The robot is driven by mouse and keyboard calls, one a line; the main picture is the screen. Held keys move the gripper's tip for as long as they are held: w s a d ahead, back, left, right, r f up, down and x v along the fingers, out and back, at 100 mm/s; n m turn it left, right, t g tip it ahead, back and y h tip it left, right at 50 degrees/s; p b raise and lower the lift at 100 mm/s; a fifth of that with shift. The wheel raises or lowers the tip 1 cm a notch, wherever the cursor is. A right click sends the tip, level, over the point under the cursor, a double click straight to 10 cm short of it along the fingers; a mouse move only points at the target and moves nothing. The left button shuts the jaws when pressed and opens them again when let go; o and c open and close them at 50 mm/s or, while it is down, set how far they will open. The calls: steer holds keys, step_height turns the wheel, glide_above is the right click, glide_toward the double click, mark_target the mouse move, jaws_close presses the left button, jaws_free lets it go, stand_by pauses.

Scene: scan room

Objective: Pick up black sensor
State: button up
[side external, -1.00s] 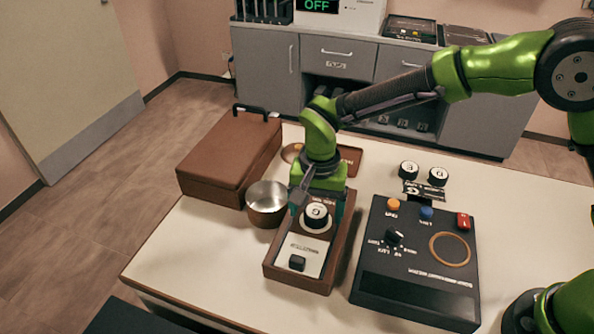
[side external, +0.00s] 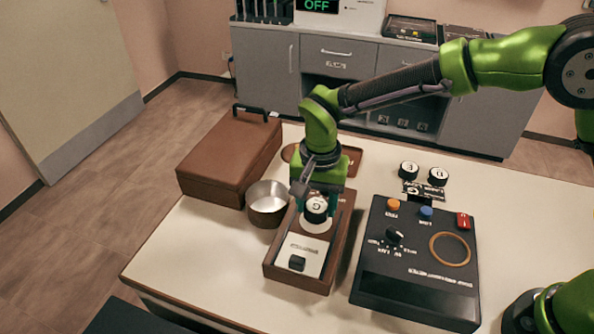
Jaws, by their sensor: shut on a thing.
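A black round sensor (side external: 316,209) with a white lettered top is in my gripper (side external: 318,202), in the side external view. The gripper is shut on its sides and holds it just above a pale round spot on the brown tray-like stand (side external: 340,240). A small gap seems to show under the sensor. The far finger and the sensor's back are partly hidden by the hand. Two similar black pieces with white lettered tops, one (side external: 409,169) and another (side external: 437,176), stand at the back right of the table.
A small black block (side external: 297,263) sits on the stand's white panel. A metal cup (side external: 267,203) and a brown case (side external: 222,165) are close on the left. A dark control box (side external: 415,285) with knobs is close on the right. The table's front left is clear.

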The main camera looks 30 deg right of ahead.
steer(key=shift+s+d+r, duration=0.1)
steer(key=shift+s+r, duration=0.05)
steer(key=shift+r, duration=0.4)
steer(key=shift+s+d+r, duration=0.1)
steer(key=shift+s+r, duration=0.05)
steer(key=shift+r, duration=0.4)
steer(key=s+d, duration=0.2)
steer(key=s, duration=0.2)
steer(key=s+d, duration=0.3)
steer(key=s, duration=0.1)
steer(key=s+d+r, duration=0.1)
steer(key=s+d, duration=0.2)
steer(key=s, duration=0.2)
steer(key=shift+r, duration=0.1)
step_height(320, 180, up, 2)
glide_above(325, 203)
steer(key=shift+r, duration=0.15)
steer(key=w+a, duration=0.6)
steer(key=w, duration=0.4)
steer(key=shift+a+f, duration=0.2)
steer(key=shift+f, duration=3.2)
